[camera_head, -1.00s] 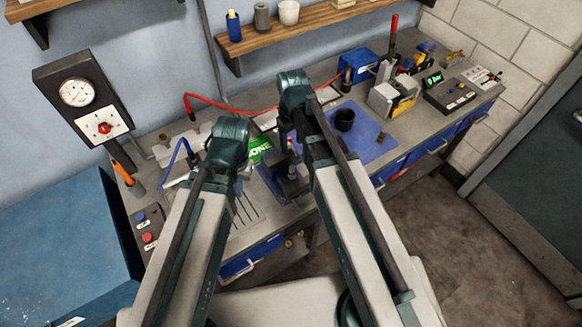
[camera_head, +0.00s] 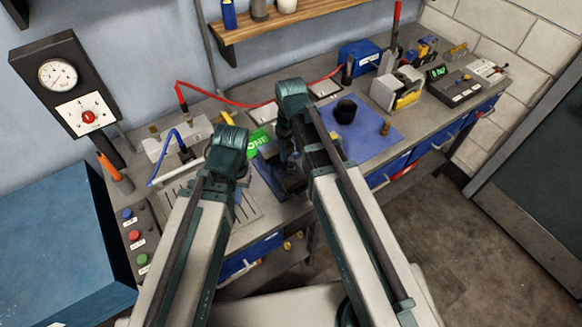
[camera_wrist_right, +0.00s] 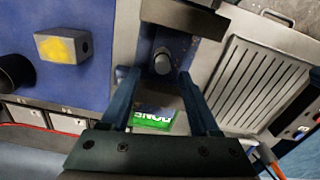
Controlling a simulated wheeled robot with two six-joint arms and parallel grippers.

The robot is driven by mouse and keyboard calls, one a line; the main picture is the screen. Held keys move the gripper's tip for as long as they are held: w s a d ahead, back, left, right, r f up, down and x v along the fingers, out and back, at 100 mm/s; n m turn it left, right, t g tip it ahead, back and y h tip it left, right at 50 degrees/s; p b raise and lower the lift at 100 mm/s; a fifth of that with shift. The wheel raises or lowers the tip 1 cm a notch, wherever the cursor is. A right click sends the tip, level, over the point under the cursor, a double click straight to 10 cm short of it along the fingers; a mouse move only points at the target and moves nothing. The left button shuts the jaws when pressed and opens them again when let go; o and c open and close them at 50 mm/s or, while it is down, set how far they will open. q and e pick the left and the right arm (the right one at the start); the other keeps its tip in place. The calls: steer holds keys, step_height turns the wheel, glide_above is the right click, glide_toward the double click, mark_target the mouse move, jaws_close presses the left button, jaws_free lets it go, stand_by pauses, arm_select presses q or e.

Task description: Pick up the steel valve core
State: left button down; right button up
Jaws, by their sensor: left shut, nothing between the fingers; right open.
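A round steel piece (camera_wrist_right: 162,61), which looks like the steel valve core, stands in a dark fixture on a blue base in the right wrist view. My right gripper (camera_wrist_right: 157,78) is open, its two fingers on either side of this piece in the picture. I cannot tell how far above it they are, and nothing is held. In the head view the right arm partly hides the fixture (camera_head: 290,180). My left gripper (camera_head: 226,150) is over the bench to the left, shut and empty; its fingertips are mostly hidden behind its own arm.
A green sign (camera_head: 259,141) lies behind the fixture. A blue mat (camera_head: 370,145) to the right bears a black cup (camera_head: 346,110) and a brass-coloured piece (camera_head: 385,129). A slotted grey plate (camera_wrist_right: 262,85) adjoins the fixture. A red hose (camera_head: 235,103) runs along the back.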

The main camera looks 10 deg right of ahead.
mark_target(291, 159)
steer(key=shift+s+f+b, duration=0.2)
steer(key=shift+f+b, duration=2.35)
steer(key=shift+f, duration=0.1)
steer(key=shift+r, duration=0.1)
jaws_close()
